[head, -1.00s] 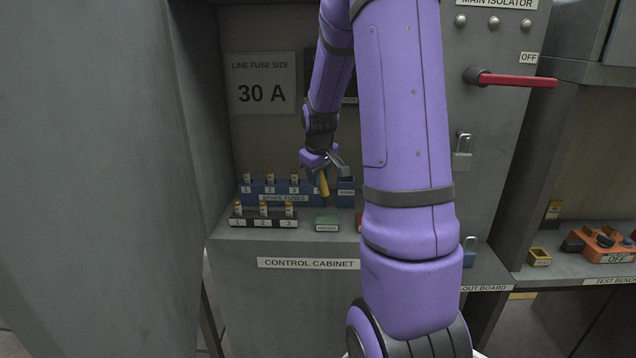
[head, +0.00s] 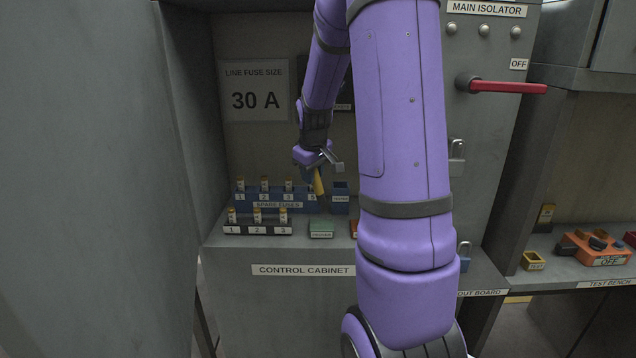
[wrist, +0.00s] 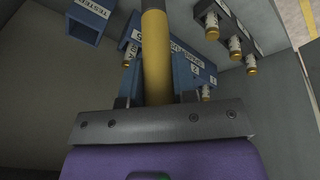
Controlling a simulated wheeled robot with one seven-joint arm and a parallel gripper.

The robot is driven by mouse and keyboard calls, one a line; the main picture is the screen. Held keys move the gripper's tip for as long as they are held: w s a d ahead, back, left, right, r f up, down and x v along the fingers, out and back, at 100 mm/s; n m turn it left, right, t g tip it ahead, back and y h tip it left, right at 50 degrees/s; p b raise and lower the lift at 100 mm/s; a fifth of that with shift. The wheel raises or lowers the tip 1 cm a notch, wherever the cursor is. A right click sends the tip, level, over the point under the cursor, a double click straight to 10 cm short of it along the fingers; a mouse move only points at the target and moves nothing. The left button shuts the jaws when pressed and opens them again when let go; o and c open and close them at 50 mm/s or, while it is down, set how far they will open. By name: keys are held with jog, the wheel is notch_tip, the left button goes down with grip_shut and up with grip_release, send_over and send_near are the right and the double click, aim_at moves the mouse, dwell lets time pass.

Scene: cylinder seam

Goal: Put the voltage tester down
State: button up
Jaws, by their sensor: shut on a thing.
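The voltage tester (head: 318,183) is a yellow stick held in my gripper (head: 318,165), above the shelf of the control cabinet. In the wrist view the tester (wrist: 156,60) points away from my gripper, its far end cut by the top edge. My gripper is shut on it. A blue tester holder (head: 340,197) stands on the shelf just right of the tester. In the wrist view the holder (wrist: 86,18), with a "TESTER" label, is at the upper left, apart from the tester, its square opening visible.
A blue spare fuses rack (head: 262,204) with several fuses stands just left of the tester. A black fuse row (head: 258,229) is in front of it. The open cabinet door (head: 80,180) is at left.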

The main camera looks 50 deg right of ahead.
jog(key=s+r+m+t, duration=0.25)
jog(key=s+m, duration=0.25)
jog(key=s, duration=0.6)
jog(key=w+d, duration=1.3)
jog(key=d, duration=0.2)
jog(key=shift+g, duration=0.45)
jog(key=shift+d+f, duration=0.15)
jog(key=shift+f, duration=3.35)
jog(key=shift+f, duration=0.2)
jog(key=o, duration=0.9)
jog(key=shift+r, duration=0.1)
